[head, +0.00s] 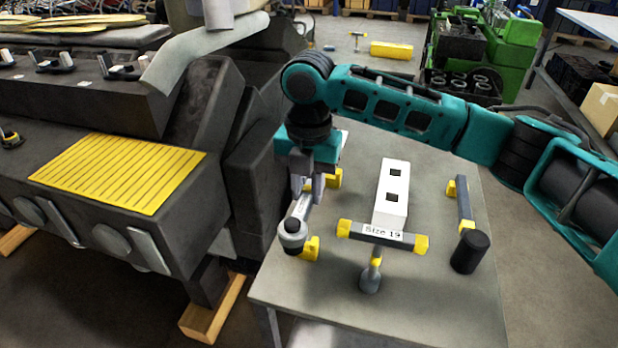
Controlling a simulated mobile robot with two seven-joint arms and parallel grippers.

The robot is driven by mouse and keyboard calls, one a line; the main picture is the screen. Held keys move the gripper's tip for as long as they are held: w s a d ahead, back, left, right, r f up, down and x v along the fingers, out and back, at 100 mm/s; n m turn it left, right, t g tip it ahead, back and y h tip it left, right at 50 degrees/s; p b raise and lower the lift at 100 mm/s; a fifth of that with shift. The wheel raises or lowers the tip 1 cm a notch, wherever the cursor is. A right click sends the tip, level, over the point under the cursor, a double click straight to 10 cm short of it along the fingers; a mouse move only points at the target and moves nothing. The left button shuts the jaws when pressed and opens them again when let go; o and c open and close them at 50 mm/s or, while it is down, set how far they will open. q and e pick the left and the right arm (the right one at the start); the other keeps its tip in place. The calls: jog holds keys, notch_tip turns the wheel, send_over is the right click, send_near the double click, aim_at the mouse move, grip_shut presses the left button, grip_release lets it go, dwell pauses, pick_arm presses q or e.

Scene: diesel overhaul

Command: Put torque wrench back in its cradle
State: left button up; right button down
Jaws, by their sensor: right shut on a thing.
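My right gripper (308,188) points down over the left side of the grey table, shut on a grey, bar-like tool, seemingly the torque wrench (300,212). The tool's round, dark-rimmed head (292,236) points toward the table's front left. Two yellow brackets, seemingly the cradle (312,250), show close to its right, one near the head and one behind the gripper. I cannot tell whether the tool touches them. Part of the tool is hidden by the gripper. My left gripper is not in view.
On the table (425,300) stand a white block (393,190) with square holes, a "Size 19" bar (383,236) with yellow ends, a black cylinder (470,252) and another yellow-ended bar (464,203). A dark engine (115,195) with a yellow ribbed plate (118,172) stands left.

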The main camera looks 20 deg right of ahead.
notch_tip(320, 180, down, 4)
jog(key=shift+r+b, duration=0.2)
jog(key=shift+b, duration=0.15)
jog(key=shift+f+b, duration=0.85)
jog(key=shift+b, duration=0.25)
jog(key=shift+f+p, duration=0.1)
jog(key=shift+p, duration=0.2)
jog(key=shift+f, duration=0.45)
jog(key=shift+p, duration=0.75)
jog(key=shift+f, duration=0.25)
